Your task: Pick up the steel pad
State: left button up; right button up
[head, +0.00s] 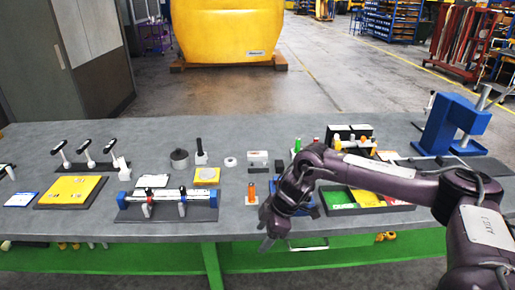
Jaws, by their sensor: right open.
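I cannot tell for sure which piece is the steel pad. A small grey block with a pale top (258,157) stands on the table, right of a pale ring (231,162), and may be it. My right gripper (268,238) is open, low over the front edge of the table, apart from that block and nearer to me. Its fingers point down and look empty. My right forearm hides part of the table behind it. My left gripper is out of view.
An orange-handled tool (251,194) stands just left of my right gripper. A compartment tray (346,207) and a blue press (450,125) are right. The table's back left is clear.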

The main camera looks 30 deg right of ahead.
aim_at(253, 156)
jog(key=i+l, duration=0.6)
jog(key=i, duration=0.15)
jog(key=i+l, duration=0.65)
jog(key=i, duration=0.05)
